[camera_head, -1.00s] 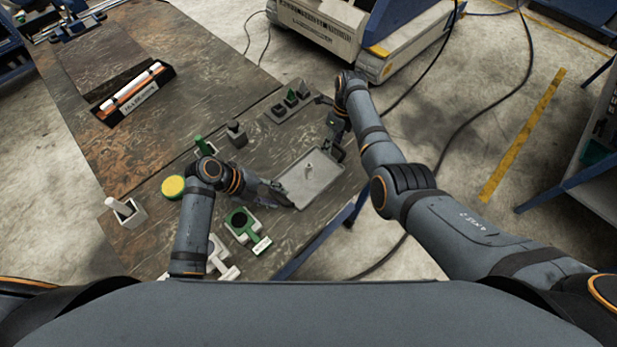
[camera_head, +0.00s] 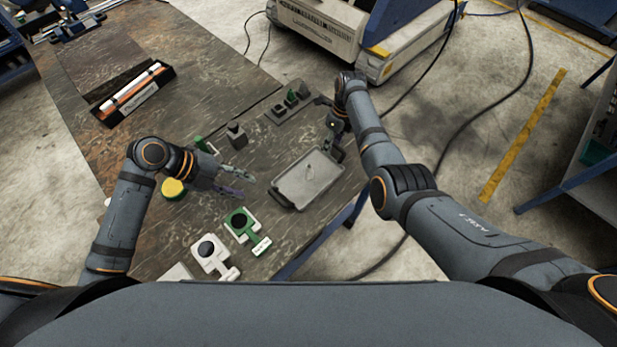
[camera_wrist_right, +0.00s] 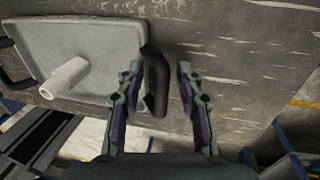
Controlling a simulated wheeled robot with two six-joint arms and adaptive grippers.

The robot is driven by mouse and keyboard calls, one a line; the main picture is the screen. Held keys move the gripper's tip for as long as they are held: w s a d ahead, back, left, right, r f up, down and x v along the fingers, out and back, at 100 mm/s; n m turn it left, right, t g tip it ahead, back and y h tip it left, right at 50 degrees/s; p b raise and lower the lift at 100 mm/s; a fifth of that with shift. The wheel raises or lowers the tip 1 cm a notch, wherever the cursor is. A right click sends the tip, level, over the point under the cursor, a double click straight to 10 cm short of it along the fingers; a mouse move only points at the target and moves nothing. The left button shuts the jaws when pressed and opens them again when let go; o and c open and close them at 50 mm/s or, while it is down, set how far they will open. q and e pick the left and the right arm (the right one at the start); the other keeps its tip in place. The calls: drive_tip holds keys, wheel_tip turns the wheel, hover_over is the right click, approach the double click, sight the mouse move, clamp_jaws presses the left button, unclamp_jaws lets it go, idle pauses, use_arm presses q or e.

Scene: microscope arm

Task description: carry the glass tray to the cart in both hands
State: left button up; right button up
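The glass tray (camera_head: 306,184) is a grey, shallow rectangle lying on the bench near its right edge, with a small pale upright piece (camera_head: 310,171) on it. It also shows in the right wrist view (camera_wrist_right: 95,35), with a dark handle (camera_wrist_right: 155,80) on its near side. My left gripper (camera_head: 247,186) is open and empty, left of the tray and apart from it. My right gripper (camera_head: 333,140) is at the tray's right side. In the right wrist view its fingers (camera_wrist_right: 160,80) are spread with the handle between them; clear gaps show.
Green (camera_head: 241,221) and white (camera_head: 212,256) fixtures stand near the bench's front. A yellow round piece (camera_head: 173,189) is by my left wrist. A dark block with pegs (camera_head: 289,103) lies behind the tray. A labelled rack (camera_head: 134,93) is at the back left.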

wheel_tip(320, 180, up, 12)
drive_tip(key=w+d, duration=0.1)
drive_tip(key=shift+w+d+f, duration=0.15)
drive_tip(key=shift+w+d, duration=0.15)
idle(0.4)
